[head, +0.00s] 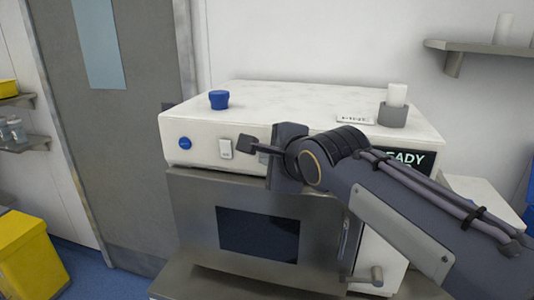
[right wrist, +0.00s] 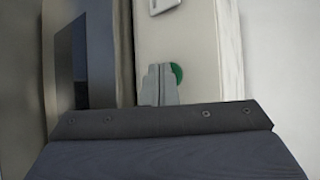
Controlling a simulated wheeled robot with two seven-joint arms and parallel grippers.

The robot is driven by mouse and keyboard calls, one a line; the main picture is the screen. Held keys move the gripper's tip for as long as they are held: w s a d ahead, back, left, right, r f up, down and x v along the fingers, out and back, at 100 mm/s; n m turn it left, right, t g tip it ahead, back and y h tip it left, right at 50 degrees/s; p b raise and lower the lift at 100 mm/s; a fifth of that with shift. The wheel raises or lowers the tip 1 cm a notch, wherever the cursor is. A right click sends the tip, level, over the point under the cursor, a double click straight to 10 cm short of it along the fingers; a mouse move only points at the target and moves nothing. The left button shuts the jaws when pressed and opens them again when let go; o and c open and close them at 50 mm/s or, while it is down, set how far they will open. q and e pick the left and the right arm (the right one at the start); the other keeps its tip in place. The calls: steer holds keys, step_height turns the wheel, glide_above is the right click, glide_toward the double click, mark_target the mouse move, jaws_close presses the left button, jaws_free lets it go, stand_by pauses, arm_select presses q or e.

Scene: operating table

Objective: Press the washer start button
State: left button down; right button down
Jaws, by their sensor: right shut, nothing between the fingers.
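The washer (head: 205,190) is a steel-fronted box with a white upper control panel. A round green button (right wrist: 177,74) shows on the panel in the right wrist view, partly covered by my fingers; my gripper and arm hide it in the head view. My right gripper (head: 247,145) is shut and empty in front of the panel, just right of a white rocker switch (head: 226,148). Its fingertips (right wrist: 160,68) overlap the green button's edge in the right wrist view; I cannot tell whether they touch it. My left gripper is not in view.
A blue round button (head: 185,142) is at the panel's left end. A dark display (head: 408,158) reading "...ADY" is partly behind my arm. A blue cap (head: 219,99), a label (head: 355,119) and a grey holder (head: 392,114) stand on top.

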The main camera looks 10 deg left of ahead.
steer(key=shift+w, duration=0.15)
stand_by(0.4)
steer(key=shift+s+b, duration=0.65)
steer(key=shift+s, duration=0.15)
steer(key=s+b, duration=0.3)
steer(key=s, duration=0.2)
steer(key=shift+a+b, duration=0.1)
steer(key=shift+b, duration=0.3)
